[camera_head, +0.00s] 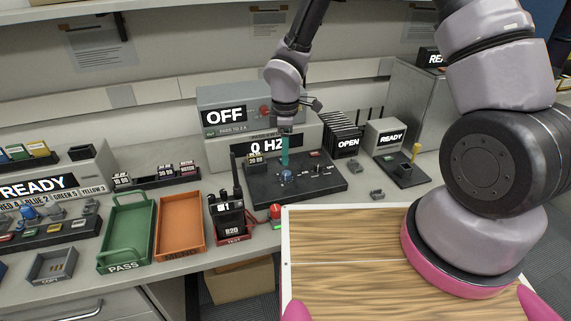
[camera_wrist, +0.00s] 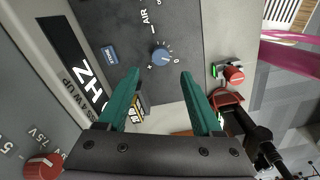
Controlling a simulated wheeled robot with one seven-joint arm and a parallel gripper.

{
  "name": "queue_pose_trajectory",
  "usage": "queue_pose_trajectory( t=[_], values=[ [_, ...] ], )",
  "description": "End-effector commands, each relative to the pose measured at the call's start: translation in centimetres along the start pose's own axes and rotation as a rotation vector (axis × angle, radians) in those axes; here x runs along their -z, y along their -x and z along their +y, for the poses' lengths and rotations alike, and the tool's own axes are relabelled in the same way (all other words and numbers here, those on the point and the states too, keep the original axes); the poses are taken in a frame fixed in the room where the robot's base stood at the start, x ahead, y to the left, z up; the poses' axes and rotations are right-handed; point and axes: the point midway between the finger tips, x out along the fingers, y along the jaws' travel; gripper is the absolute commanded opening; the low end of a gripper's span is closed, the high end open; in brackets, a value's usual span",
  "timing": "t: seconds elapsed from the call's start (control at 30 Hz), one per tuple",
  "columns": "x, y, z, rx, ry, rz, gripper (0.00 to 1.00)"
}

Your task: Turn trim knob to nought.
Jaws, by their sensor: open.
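The blue round knob (camera_head: 286,177) sits on the black panel (camera_head: 325,187) of the bench set. In the wrist view the knob (camera_wrist: 162,57) lies just beyond and between my fingertips, with small white marks and a "0" beside it. I cannot clearly tell which mark it points to. My gripper (camera_wrist: 161,75) is open and empty, its teal fingers apart on either side of the knob's line. In the head view my gripper (camera_head: 284,155) is above the knob, pointing down; contact is not visible. The display (camera_head: 266,146) behind reads "0 HZ".
A handheld radio (camera_head: 229,218) stands in a red holder left of the panel, beside a red button (camera_head: 275,211). Green (camera_head: 127,232) and orange (camera_head: 181,226) trays lie farther left. A box showing "OFF" (camera_head: 223,117) and a row of black cases (camera_head: 343,136) stand behind.

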Motion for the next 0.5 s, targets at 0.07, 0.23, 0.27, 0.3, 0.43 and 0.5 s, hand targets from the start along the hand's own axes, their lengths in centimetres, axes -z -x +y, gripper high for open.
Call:
queue_pose_trajectory(
  t=[0.07,0.23,0.27,0.3,0.43,0.5],
  values=[
    [0.0,1.4,0.1,-0.002,-0.001,0.001,0.67],
    [0.0,3.0,0.0,0.0,-0.001,0.0,0.67],
    [0.0,3.2,0.0,0.0,-0.001,-0.001,0.67],
    [0.0,3.3,0.0,0.0,0.0,-0.001,0.67],
    [0.0,3.4,0.0,0.001,0.001,-0.001,0.67],
    [0.0,3.4,0.0,0.001,0.001,-0.001,0.67]
  ],
)
